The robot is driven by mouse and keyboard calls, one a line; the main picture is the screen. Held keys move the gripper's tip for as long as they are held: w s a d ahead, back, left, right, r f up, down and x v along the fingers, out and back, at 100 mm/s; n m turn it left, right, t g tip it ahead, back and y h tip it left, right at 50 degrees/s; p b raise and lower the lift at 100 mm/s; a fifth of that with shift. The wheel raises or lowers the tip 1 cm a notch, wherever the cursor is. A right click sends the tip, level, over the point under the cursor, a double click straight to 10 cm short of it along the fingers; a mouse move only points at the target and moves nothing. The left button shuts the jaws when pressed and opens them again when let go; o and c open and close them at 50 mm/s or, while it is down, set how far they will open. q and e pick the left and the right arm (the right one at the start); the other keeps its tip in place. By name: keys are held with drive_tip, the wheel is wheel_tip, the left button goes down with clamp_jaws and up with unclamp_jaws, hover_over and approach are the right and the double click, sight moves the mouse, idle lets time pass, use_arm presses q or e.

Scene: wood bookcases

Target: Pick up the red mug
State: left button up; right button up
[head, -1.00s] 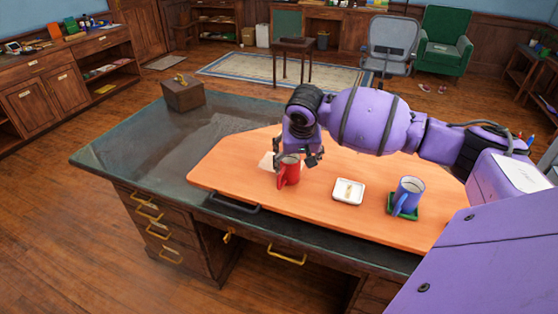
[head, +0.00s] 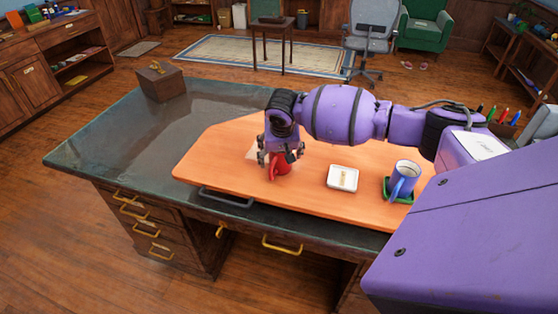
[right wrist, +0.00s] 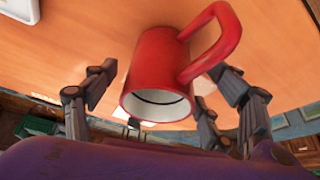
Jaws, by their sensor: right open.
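The red mug (head: 280,165) stands on the orange board (head: 225,160) on the desk, partly hidden behind my right gripper (head: 277,156). In the right wrist view the red mug (right wrist: 160,75) shows its white inside and its handle, which points up and to the right. My right gripper (right wrist: 165,105) is open, with fingers on either side of the mug and gaps between them and its wall. My left gripper is not in view.
A white square dish (head: 343,178) lies right of the mug. A blue mug (head: 404,178) stands on a green coaster (head: 386,190) farther right. A wooden box (head: 160,83) sits at the desk's far left corner. The dark desk top (head: 110,140) at left is mostly clear.

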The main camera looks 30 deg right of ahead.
drive_tip(key=c, duration=1.1)
drive_tip(key=shift+r, duration=0.1)
drive_tip(key=c, duration=0.4)
drive_tip(key=shift+r, duration=0.1)
